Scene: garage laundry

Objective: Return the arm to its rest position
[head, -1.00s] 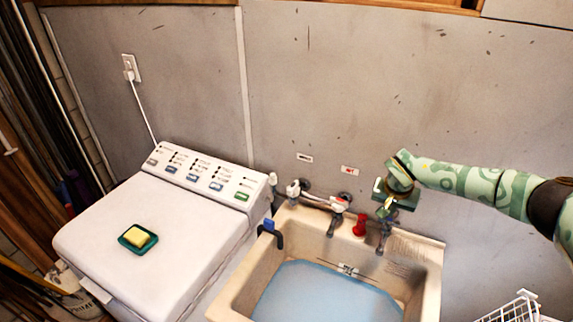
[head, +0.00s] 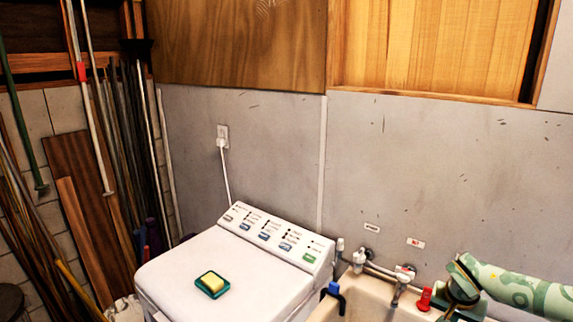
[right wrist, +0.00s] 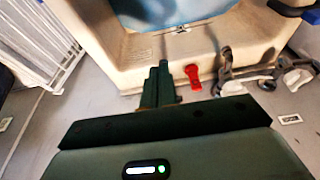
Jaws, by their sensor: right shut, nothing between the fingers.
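My right arm, patterned in green, comes in at the lower right of the head view, beside the sink's faucets. Its gripper (right wrist: 160,85) shows in the right wrist view with the fingers together and nothing between them. The fingers point toward the sink (right wrist: 125,60) and a red object (right wrist: 193,76) near its rim; I cannot tell the exact gap. In the head view the fingertips are hidden or cut off at the bottom edge. My left gripper is in neither current view.
Faucet pipes (head: 385,270) run along the wall. A white wire rack (right wrist: 45,45) stands beside the sink.

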